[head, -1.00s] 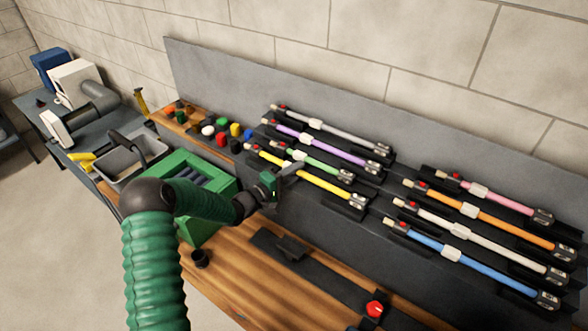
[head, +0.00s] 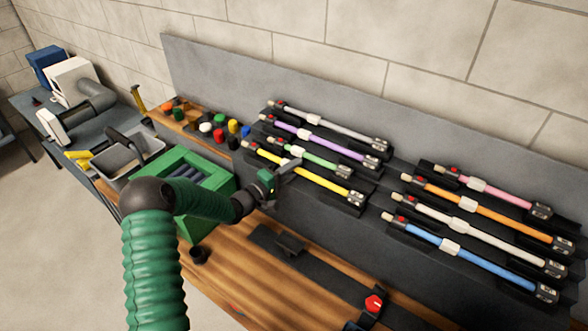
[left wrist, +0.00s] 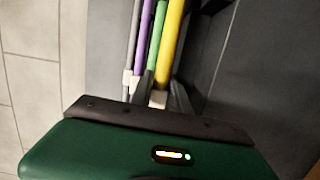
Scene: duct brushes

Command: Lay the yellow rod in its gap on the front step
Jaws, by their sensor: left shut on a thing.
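The yellow rod (head: 318,184) lies along the front step of the left rack, its dark end block at the lower right. My left gripper (head: 289,168) is shut on the rod near its middle and covers part of it. In the left wrist view the yellow rod (left wrist: 171,45) runs away from the jaws, with a pale collar between the fingers (left wrist: 152,95). The front step (head: 352,207) shows dark below the rod's right end. I cannot tell whether the rod is fully down in its gap. My right gripper is not in view.
Behind it lie a green rod (head: 322,162), a purple rod (head: 315,141) and a grey rod (head: 335,126). Several more rods, including a blue one (head: 478,264), fill the right rack. A green bin (head: 190,222) and a dark rail with a red knob (head: 374,303) are nearer.

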